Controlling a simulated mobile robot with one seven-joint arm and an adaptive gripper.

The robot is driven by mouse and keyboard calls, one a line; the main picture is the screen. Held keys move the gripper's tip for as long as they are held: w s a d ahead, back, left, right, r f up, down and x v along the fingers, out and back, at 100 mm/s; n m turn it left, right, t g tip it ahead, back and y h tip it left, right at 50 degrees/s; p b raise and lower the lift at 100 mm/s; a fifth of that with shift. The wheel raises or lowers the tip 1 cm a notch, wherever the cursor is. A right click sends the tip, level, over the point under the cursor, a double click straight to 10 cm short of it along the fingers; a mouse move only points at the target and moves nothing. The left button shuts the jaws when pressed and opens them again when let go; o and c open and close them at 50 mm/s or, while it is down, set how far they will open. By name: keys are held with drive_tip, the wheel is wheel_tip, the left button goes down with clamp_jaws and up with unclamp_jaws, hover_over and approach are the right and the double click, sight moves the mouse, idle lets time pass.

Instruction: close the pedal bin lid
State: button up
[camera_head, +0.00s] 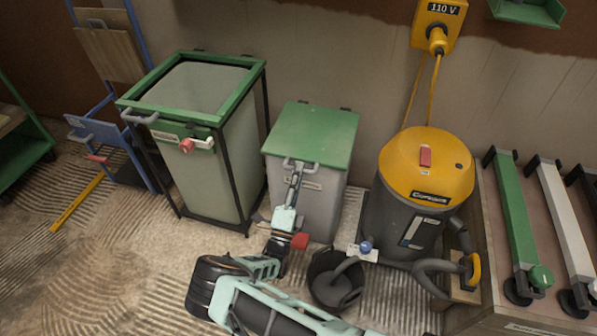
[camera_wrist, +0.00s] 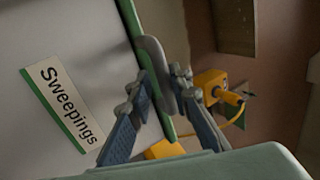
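The pedal bin (camera_head: 313,205) is a grey bin in the middle with a green lid (camera_head: 313,133). The lid lies across the top of the bin and looks down, with no clear gap visible. A grey loop handle (camera_wrist: 158,70) sits at the lid's front edge. My gripper (camera_head: 294,172) reaches the front of the bin at this handle. In the wrist view its two fingers stand on either side of the handle and appear closed on it. A "Sweepings" label (camera_wrist: 63,107) shows on the bin's front. Part of the front is hidden behind my arm.
A taller green-rimmed bin (camera_head: 193,150) in a dark frame stands left. A yellow-topped vacuum (camera_head: 425,170) stands close on the right, with a black bucket-like object (camera_head: 335,281) in front of it. A yellow 110 V box (camera_head: 437,22) hangs on the wall.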

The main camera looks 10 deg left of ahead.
drive_tip(key=v, duration=1.1)
drive_tip(key=shift+s+f, duration=0.2)
drive_tip(key=shift+s, duration=0.1)
